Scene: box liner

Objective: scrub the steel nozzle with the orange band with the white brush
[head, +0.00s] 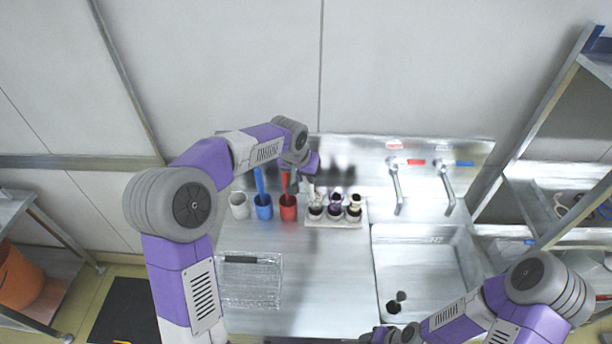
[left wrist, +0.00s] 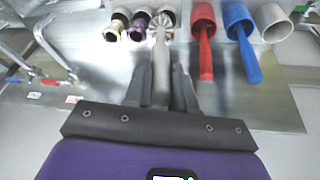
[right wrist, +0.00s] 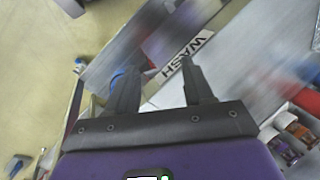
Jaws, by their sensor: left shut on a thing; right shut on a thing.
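My left gripper (head: 308,177) is shut on the white brush, held head down over the left end of the nozzle rack (head: 345,222). The left wrist view shows its pale grey handle (left wrist: 160,72) between the fingers and its flared bristle head (left wrist: 161,30) at the rack's nearest nozzle; I cannot tell whether they touch. A purple-banded nozzle (head: 335,201) and a pale-topped nozzle (head: 354,203) stand beside it. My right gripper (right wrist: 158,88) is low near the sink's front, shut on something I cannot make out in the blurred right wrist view.
The white cup (head: 239,207) is empty. The blue cup (head: 264,211) and red cup (head: 288,211) hold brushes. A wire basket (head: 250,285) lies front left. The sink (head: 425,265), with two taps behind it, is at the right. A WASH label (right wrist: 188,58) shows.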

